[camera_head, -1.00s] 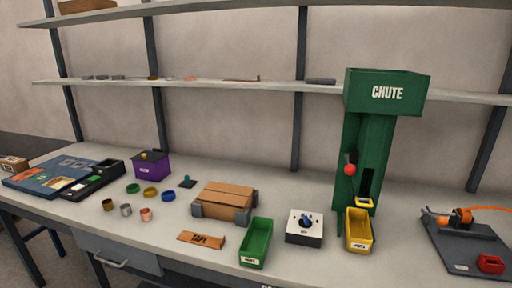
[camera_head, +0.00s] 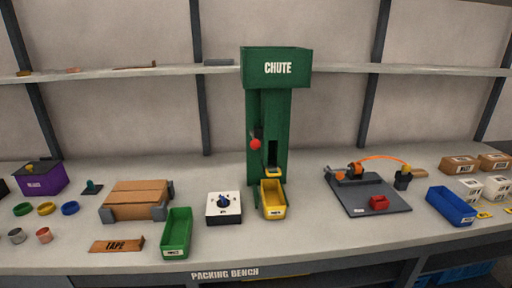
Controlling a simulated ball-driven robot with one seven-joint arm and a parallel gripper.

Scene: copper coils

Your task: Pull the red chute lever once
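The green chute (camera_head: 268,110) stands upright at the back middle of the bench, with a white "CHUTE" label on its wide top box. The red ball of its lever (camera_head: 255,144) shows on the left part of the column's front, with a dark arm reaching up from it. A yellow bin (camera_head: 272,200) stands in front of the chute's opening. Whether anything is in the opening is too small to tell. My gripper is not in view.
The packing bench (camera_head: 320,235) also holds a green bin (camera_head: 177,234), a white box with a blue knob (camera_head: 224,208), a cardboard box (camera_head: 138,198), a dark board (camera_head: 367,198) with an orange cord, and a blue bin (camera_head: 451,206). A shelf (camera_head: 150,75) runs behind.

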